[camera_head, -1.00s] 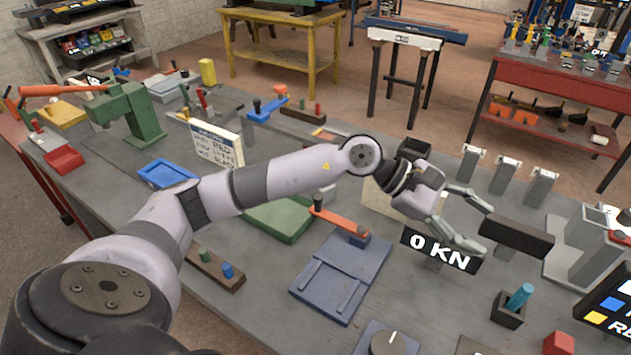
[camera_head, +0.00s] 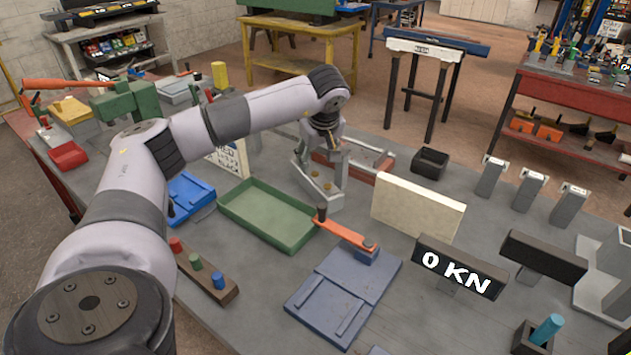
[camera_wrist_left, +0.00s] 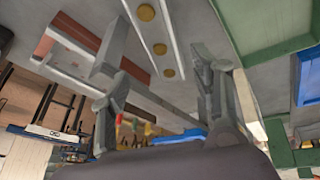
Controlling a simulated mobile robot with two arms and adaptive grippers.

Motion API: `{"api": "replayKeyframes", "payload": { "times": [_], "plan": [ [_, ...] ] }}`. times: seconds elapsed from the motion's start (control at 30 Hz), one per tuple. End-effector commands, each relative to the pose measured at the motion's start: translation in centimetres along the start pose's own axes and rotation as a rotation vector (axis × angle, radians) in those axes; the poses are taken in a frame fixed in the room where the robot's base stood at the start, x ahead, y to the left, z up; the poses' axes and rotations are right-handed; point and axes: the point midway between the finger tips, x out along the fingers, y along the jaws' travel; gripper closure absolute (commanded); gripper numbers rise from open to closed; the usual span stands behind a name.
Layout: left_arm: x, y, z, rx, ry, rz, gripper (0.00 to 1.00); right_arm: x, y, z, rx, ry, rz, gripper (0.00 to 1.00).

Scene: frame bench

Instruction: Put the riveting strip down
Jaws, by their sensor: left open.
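The riveting strip (camera_head: 321,187) is a light grey bar with brass-coloured round rivets. It is at the bench middle, behind the green tray, and looks to lie low on or just above the bench top. In the left wrist view the strip (camera_wrist_left: 148,25) runs beyond the fingers with its rivets facing the camera. My left gripper (camera_head: 324,160) points down over the strip, fingers spread. In the left wrist view the gripper (camera_wrist_left: 160,82) is open, a finger on each side. I cannot tell whether a finger touches the strip. My right gripper is not in view.
A red-brown fixture (camera_head: 382,165) stands right behind the strip. A green tray (camera_head: 268,215) is in front, a cream panel (camera_head: 417,208) to the right. A blue plate (camera_head: 342,295) and the 0 KN display (camera_head: 458,268) are nearer. A black box (camera_head: 430,163) stands behind.

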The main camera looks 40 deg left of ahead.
Motion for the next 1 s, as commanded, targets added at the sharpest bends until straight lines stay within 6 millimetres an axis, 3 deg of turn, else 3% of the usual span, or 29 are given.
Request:
{"api": "replayKeyframes", "payload": {
  "times": [0.2, 0.47, 0.7, 1.0],
  "plan": [
    [4.0, 0.0, 0.0, -0.001, -0.002, -0.002, 0.43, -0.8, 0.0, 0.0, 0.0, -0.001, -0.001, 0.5],
    [5.9, 0.0, 0.1, 0.0, -0.003, 0.0, 0.43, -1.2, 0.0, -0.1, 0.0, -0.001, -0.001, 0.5],
    [9.4, -0.3, 0.1, -0.001, -0.003, -0.001, 0.43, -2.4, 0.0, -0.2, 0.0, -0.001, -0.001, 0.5],
    [10.6, -0.3, 0.1, 0.0, -0.002, 0.002, 0.43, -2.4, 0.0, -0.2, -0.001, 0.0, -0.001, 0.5]
  ]
}}
